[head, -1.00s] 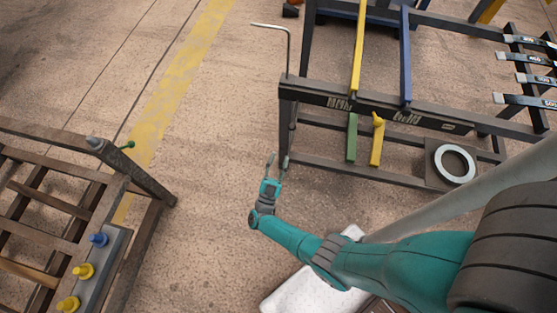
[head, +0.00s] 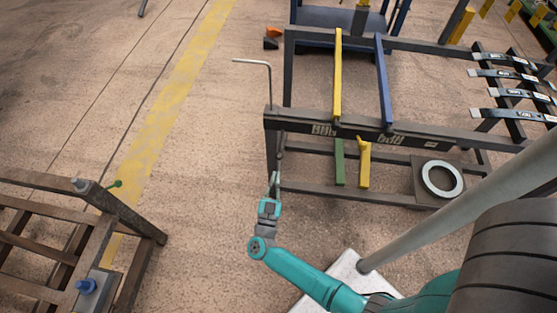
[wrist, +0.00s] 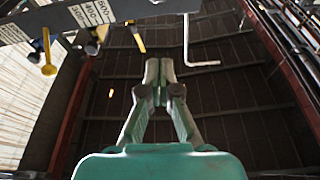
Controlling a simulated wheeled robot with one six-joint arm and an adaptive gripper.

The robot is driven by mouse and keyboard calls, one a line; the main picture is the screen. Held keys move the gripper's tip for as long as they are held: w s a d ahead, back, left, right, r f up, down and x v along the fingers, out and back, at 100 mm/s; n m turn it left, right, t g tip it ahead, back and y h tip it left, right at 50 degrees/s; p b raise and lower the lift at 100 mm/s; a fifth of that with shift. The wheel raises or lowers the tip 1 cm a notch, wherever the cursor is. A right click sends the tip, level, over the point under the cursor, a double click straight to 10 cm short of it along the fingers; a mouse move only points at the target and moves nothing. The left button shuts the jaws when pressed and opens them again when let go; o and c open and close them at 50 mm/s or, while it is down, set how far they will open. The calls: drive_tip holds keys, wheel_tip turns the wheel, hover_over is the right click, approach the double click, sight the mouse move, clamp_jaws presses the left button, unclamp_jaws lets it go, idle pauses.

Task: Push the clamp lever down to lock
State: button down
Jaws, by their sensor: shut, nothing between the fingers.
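My gripper (head: 275,181) is in front of the dark rack's left post in the head view; its depth from the post is hard to judge. Its fingers meet at the tips in the wrist view (wrist: 159,66), with nothing between them. A thin grey bent rod (head: 269,82) rises from the rack's left corner and also shows beyond the fingertips in the wrist view (wrist: 187,42). A yellow handle (head: 363,163) and a green one (head: 339,162) hang below the front rail. Which part is the clamp lever, I cannot tell for sure.
The dark rack (head: 412,139) carries a yellow bar (head: 338,75), a blue bar (head: 383,82) and a pale ring (head: 441,178).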

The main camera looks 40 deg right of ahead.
wheel_tip(320, 180, up, 3)
hover_over(280, 157)
drive_tip(key=s, duration=0.1)
drive_tip(key=shift+w+a+f, duration=0.1)
drive_tip(key=shift+a+f, duration=0.1)
drive_tip(key=shift+f, duration=0.35)
drive_tip(key=shift+w+a+f, duration=0.1)
drive_tip(key=shift+a+f, duration=0.05)
drive_tip(key=shift+f, duration=0.4)
drive_tip(key=shift+a+f, duration=0.1)
drive_tip(key=shift+f, duration=0.9)
drive_tip(key=shift+w+d+f, duration=0.15)
drive_tip(key=shift+d+f, duration=0.05)
drive_tip(key=shift+f, duration=0.35)
drive_tip(key=shift+w+d+f, duration=0.1)
drive_tip(key=shift+d+f, duration=0.05)
drive_tip(key=shift+f, duration=0.4)
